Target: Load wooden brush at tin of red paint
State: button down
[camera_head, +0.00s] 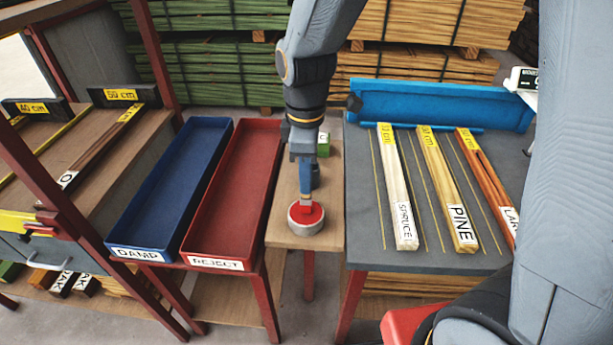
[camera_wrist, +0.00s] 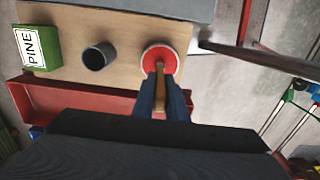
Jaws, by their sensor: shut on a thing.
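The tin of red paint (camera_head: 306,221) stands near the front edge of a narrow wooden table. It is a round pale tin with red paint at its top, and it also shows in the wrist view (camera_wrist: 148,57). My gripper (camera_head: 306,190) is directly above the tin, pointing down, with its blue fingers shut on the wooden brush (camera_wrist: 160,100). The brush's lower end overlaps the red paint in both views. Whether the tip is in the paint or just above it, I cannot tell. The fingers hide part of the brush.
A grey cup (camera_wrist: 99,56) and a green block labelled PINE (camera_wrist: 40,49) stand on the same table (camera_head: 283,228). A red REJECT tray (camera_head: 239,180) and blue DAMP tray (camera_head: 174,180) lie left. A grey bench (camera_head: 366,235) with labelled timber stands right.

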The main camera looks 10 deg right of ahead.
jog(key=shift+r+p, duration=3.2)
jog(key=shift+r, duration=0.25)
